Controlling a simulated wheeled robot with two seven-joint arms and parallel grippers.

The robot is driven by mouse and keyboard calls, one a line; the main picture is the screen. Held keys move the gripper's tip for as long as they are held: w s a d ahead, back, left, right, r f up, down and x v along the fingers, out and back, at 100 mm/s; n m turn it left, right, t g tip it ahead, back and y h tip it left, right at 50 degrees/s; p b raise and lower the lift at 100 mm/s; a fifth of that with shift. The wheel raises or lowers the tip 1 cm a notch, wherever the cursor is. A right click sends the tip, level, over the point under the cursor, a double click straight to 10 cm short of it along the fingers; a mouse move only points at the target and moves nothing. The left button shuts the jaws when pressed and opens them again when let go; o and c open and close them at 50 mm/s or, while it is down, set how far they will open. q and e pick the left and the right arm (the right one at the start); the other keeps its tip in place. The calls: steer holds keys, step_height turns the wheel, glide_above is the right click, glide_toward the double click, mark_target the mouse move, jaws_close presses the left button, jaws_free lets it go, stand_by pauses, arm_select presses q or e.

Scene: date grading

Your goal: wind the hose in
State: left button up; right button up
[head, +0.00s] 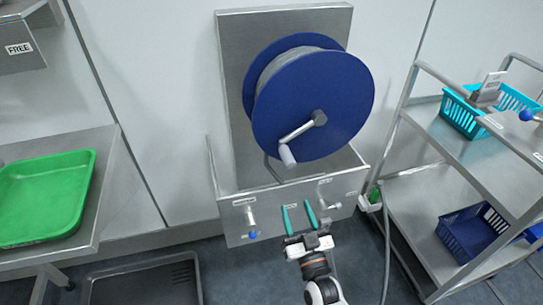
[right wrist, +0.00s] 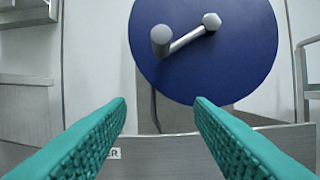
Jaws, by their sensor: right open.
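A blue hose reel (head: 318,105) is mounted on a steel back plate on the wall, with grey hose (head: 297,62) wound on its drum. Its crank (head: 300,134) has a grey handle (head: 287,155) pointing down and left of the hub. My right gripper (head: 298,205) is open and empty, below the handle and in front of the steel panel. In the right wrist view the handle (right wrist: 161,40) is above and beyond the two green fingers, apart from them. A hose (head: 386,245) hangs at the right of the panel to the floor. My left gripper is not in view.
The steel panel (head: 240,232) under the reel carries small labelled valves (head: 251,216). A steel trolley (head: 425,170) with a turquoise basket (head: 455,114) and blue baskets stands right. A green tray (head: 75,195) lies on a table at left. A dark tray (head: 105,290) is on the floor.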

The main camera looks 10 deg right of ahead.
steer(key=t, duration=0.2)
glide_toward(287, 156)
steer(key=shift+g, duration=0.3)
steer(key=x, duration=0.7)
steer(key=f+x, duration=0.1)
steer(key=x, duration=0.2)
steer(key=shift+w+d+r+p, duration=0.1)
steer(key=shift+w+d+p, duration=0.05)
steer(key=shift+w+p, duration=0.35)
jaws_close()
